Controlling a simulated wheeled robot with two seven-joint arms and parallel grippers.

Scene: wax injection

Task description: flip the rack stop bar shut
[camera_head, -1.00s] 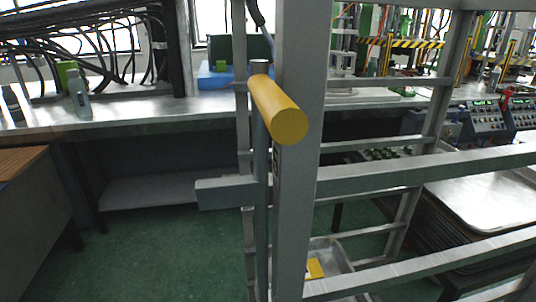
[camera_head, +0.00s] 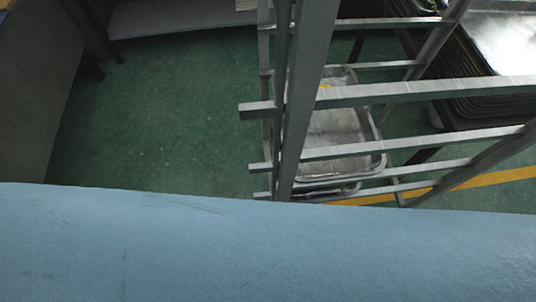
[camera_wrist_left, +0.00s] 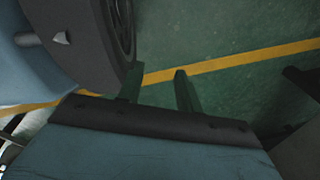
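The grey metal rack (camera_head: 305,85) stands right of centre in the head view, seen from above. The thin upright rod of its stop bar (camera_head: 282,45) runs close along the left side of the front post. The bar's yellow handle is out of view above. My left gripper (camera_wrist_left: 159,84) shows in the left wrist view with its two dark fingers apart and nothing between them. It points over the green floor, and no part of the rack is clear there. My right gripper is in neither view.
Metal trays (camera_head: 345,130) lie low behind the rack rails. A stack of dark trays (camera_head: 455,85) stands at the right. Green floor (camera_head: 170,120) left of the rack is clear. A yellow floor line (camera_wrist_left: 240,62) crosses the wrist view.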

